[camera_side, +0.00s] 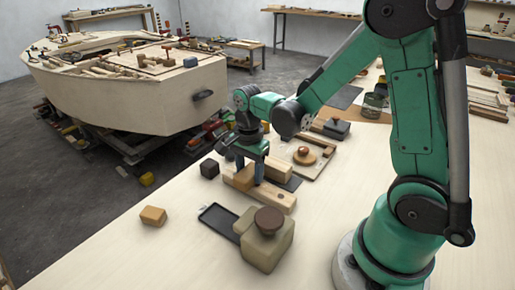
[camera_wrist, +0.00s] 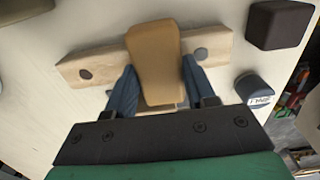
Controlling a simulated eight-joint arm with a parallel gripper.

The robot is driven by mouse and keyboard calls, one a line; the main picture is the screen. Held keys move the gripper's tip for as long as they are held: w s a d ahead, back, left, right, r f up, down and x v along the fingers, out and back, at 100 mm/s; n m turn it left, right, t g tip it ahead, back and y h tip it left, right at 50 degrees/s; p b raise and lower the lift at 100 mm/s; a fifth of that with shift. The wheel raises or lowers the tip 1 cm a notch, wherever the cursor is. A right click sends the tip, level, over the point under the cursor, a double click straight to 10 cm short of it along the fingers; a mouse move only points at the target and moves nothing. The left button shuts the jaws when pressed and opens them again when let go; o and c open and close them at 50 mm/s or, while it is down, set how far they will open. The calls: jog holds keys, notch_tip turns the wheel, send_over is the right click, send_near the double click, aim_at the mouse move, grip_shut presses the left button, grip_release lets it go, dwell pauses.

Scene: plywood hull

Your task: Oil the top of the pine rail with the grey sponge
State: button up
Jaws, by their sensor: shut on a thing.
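My gripper (camera_wrist: 157,88) is shut on a tan, rounded block (camera_wrist: 155,55), which looks brown-tan rather than grey. The block lies across the pale pine rail (camera_wrist: 90,70), between two dark round spots on it. In the side view my gripper (camera_side: 250,172) points down at the rail (camera_side: 275,198), with the tan block (camera_side: 242,178) at the rail's far-left part. I cannot tell whether block and rail touch. A dark grey-brown block (camera_side: 209,168) stands apart, left of the rail; it also shows in the wrist view (camera_wrist: 280,24). I cannot tell whether it is a sponge.
An orange-tan block (camera_side: 153,215) and a shallow black tray (camera_side: 218,219) lie on the bench. A small blue-grey labelled item (camera_wrist: 254,88) is near the rail's right end.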

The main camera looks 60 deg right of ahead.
aim_at(289, 200)
jog(key=shift+w, duration=3.35)
jog(key=shift+s, duration=8.4)
notch_tip(289, 200, up, 8)
